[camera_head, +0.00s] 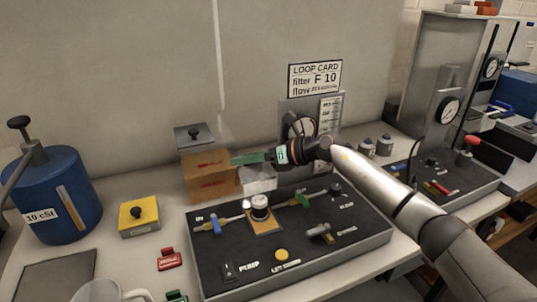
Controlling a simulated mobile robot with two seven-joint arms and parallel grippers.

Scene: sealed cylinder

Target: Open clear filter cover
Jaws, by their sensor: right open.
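My right arm comes in from the right, and my right gripper (250,158) points left above the back edge of the black panel (330,262). It is open, with green finger parts showing and nothing seen between them. A pale, clear-looking block (258,180) sits just below the gripper, beside an orange-brown box (210,178). A small round capped cylinder (260,207) stands on an orange square on the panel. I cannot tell for sure which of these is the clear filter cover. My left gripper is not in view.
The panel has a blue-handled valve (215,226), a green-handled valve (304,200) and a yellow button (281,255). A loop card (314,78) stands behind. A blue drum (62,195), a yellow block (139,216) and a red clip (169,260) are at the left.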

